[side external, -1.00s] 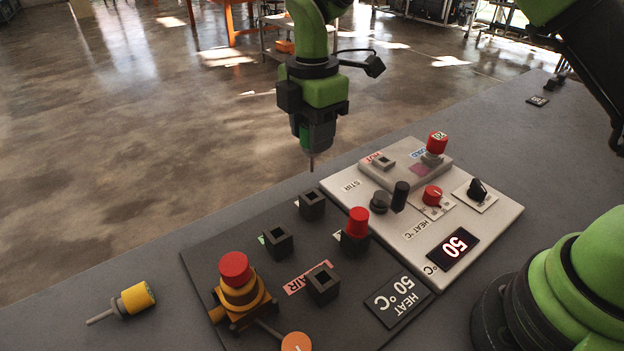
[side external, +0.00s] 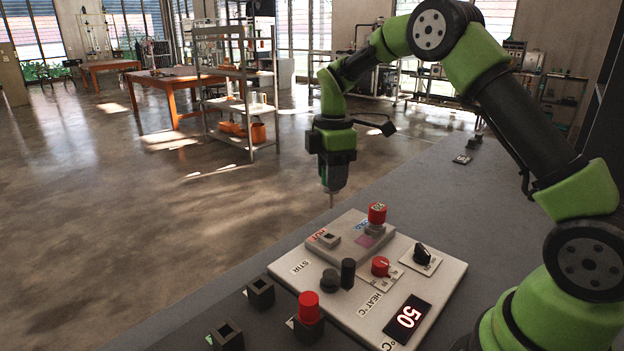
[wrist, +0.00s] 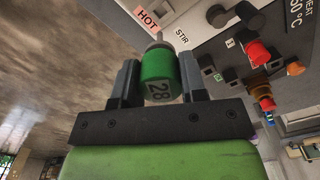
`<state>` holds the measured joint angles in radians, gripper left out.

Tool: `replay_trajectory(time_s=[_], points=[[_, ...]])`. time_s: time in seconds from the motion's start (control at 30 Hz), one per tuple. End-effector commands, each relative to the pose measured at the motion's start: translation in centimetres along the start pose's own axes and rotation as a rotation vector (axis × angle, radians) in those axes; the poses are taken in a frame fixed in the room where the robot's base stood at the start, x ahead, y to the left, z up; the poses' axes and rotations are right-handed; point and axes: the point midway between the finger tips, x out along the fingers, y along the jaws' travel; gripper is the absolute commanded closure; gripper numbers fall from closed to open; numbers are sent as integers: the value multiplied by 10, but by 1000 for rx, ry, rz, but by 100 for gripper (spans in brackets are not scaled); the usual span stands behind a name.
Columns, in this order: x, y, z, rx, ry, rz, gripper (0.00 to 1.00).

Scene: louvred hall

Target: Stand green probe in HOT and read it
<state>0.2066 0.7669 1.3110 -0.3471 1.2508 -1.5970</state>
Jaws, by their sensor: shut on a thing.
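My gripper (side external: 333,172) is shut on the green probe, holding it upright with its thin metal tip down. In the wrist view the green probe (wrist: 156,66) sits between both fingers and its cap reads 28. In the side view the probe's tip (side external: 331,200) is in the air above the HOT socket (side external: 328,239), apart from it. The HOT socket is a small square hole in the raised light block (side external: 345,250). The pink HOT label (wrist: 147,19) shows just past the probe tip in the wrist view; the socket itself is not clear there.
A red probe (side external: 377,212) stands in the block's other socket, beside a blue label. Dark square holders (side external: 260,291) stand at the front, one with a red-capped probe (side external: 308,307).

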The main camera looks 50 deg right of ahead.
Motion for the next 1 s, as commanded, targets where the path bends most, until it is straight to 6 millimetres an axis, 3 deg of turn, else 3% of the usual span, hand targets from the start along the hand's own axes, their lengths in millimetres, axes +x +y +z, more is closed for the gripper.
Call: replay_trajectory(time_s=[0.5,1.0], points=[[56,-1,-1,-2,0,-2,100],[69,-1,-1,-2,0,-1,100]])
